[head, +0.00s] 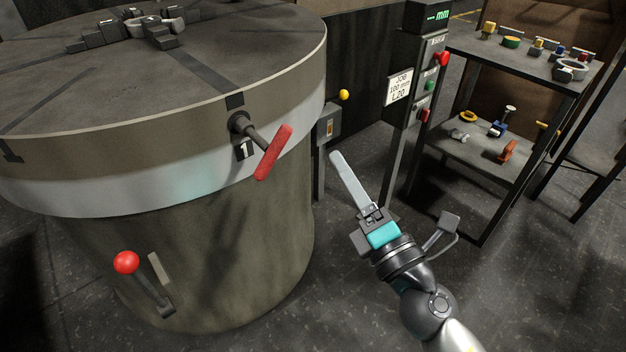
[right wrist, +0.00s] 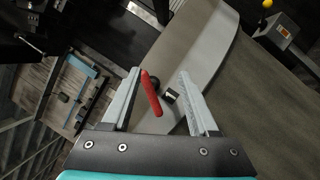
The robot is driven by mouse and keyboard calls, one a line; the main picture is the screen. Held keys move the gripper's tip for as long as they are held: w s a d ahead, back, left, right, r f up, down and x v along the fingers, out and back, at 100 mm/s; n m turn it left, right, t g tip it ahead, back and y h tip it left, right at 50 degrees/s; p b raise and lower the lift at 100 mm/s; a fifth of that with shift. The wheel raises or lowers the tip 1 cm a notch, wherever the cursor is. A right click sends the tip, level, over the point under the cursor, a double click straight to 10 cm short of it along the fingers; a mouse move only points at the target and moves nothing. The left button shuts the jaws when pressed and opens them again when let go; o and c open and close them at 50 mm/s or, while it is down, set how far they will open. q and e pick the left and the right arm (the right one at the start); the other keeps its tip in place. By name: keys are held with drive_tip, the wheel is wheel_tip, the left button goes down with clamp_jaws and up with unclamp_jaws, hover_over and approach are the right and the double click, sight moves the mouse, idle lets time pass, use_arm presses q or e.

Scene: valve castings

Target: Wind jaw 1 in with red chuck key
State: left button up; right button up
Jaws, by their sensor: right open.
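The red chuck key (head: 273,152) sits in the side of the big round chuck table (head: 200,75), at the socket above the black number 1. Its red cross handle sticks out toward the right and tilts. My right gripper (head: 340,165) is to the right of the key and apart from it, with nothing held. In the right wrist view the gripper (right wrist: 158,88) is open, and the red handle (right wrist: 151,93) shows between its two fingers, farther off. Jaw 1 cannot be told for sure among the grey stepped jaws (head: 160,35) on top of the table. My left gripper is not in view.
A red-knobbed lever (head: 126,262) stands on the table's lower side. A control post (head: 408,110) with a display and buttons, and a yellow-knobbed box (head: 328,125), stand behind my gripper. A shelf (head: 480,155) with several parts is at right. Floor between is clear.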

sight(277, 157)
drive_tip(key=w+a+n+g+y, duration=0.1)
drive_tip(key=a+n, duration=0.2)
drive_tip(key=w+a+n+g+y+p, duration=0.1)
drive_tip(key=w+a+n+y, duration=0.1)
drive_tip(key=a+n, duration=0.1)
drive_tip(key=w+a+n+g+y+p, duration=0.1)
drive_tip(key=w+a+n, duration=0.1)
drive_tip(key=a, duration=0.2)
drive_tip(key=shift+w+f+n+g, duration=0.15)
drive_tip(key=shift+f+n+g, duration=0.05)
drive_tip(key=shift+n+g, duration=0.2)
use_arm(q)
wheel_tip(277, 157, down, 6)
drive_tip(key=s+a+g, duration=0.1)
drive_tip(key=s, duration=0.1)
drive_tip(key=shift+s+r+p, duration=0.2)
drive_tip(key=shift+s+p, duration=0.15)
drive_tip(key=shift+p, duration=0.05)
use_arm(e)
drive_tip(key=shift+x, duration=1.05)
drive_tip(key=shift+c, duration=0.2)
clamp_jaws()
